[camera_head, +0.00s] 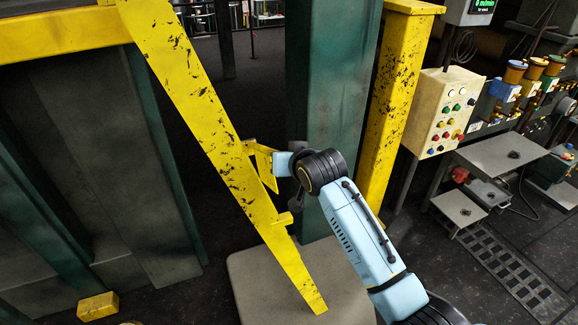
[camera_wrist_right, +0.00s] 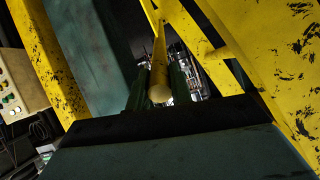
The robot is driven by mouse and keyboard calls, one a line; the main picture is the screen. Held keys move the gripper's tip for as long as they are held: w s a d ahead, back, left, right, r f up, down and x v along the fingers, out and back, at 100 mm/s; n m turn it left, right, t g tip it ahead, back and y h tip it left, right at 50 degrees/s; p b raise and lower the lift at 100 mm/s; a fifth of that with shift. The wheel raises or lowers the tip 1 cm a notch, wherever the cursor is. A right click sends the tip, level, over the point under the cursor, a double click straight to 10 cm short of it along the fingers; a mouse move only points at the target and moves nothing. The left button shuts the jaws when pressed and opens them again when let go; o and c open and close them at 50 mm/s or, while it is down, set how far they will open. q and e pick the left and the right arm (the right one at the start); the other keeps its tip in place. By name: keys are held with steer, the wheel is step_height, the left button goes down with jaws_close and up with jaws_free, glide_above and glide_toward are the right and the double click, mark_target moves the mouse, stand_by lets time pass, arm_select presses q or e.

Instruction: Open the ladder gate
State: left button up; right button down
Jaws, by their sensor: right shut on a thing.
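The ladder gate shows as a long scuffed yellow bar (camera_head: 205,118), slanting from the top left down to the lower middle in the head view. A thin yellow bracket (camera_head: 262,160) stands out from its right side. My right gripper (camera_head: 277,164) is at this bracket, right of the bar, and its fingertips are partly hidden there. In the right wrist view my right gripper (camera_wrist_right: 159,90) has its two dark fingers on either side of a yellow rod (camera_wrist_right: 158,55) and is shut on it. The wide yellow bar (camera_wrist_right: 275,60) fills the right of that view. My left gripper is not in view.
A green post (camera_head: 335,95) and a yellow post (camera_head: 392,105) stand behind my right arm. A control box (camera_head: 440,108) with buttons is to the right. A grey platform (camera_head: 245,285) lies below the bar. A yellow block (camera_head: 98,306) is at lower left.

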steer(key=shift+g, duration=0.8)
steer(key=shift+w+a+r+p, duration=0.15)
steer(key=shift+w+r, duration=0.35)
steer(key=shift+r, duration=0.3)
steer(key=shift+w+a+r+p, duration=0.1)
steer(key=shift+w+a+r, duration=0.1)
steer(key=shift+w+r, duration=0.45)
steer(key=shift+w+a+r+p, duration=0.15)
steer(key=shift+w+r, duration=0.15)
steer(key=shift+r, duration=0.7)
steer(key=c, duration=1.3)
jaws_free()
steer(key=shift+o, duration=0.2)
steer(key=shift+s, duration=0.1)
steer(key=b+v, duration=0.2)
steer(key=v, duration=1.1)
steer(key=shift+s+a+r, duration=0.1)
steer(key=shift+s+a, duration=0.05)
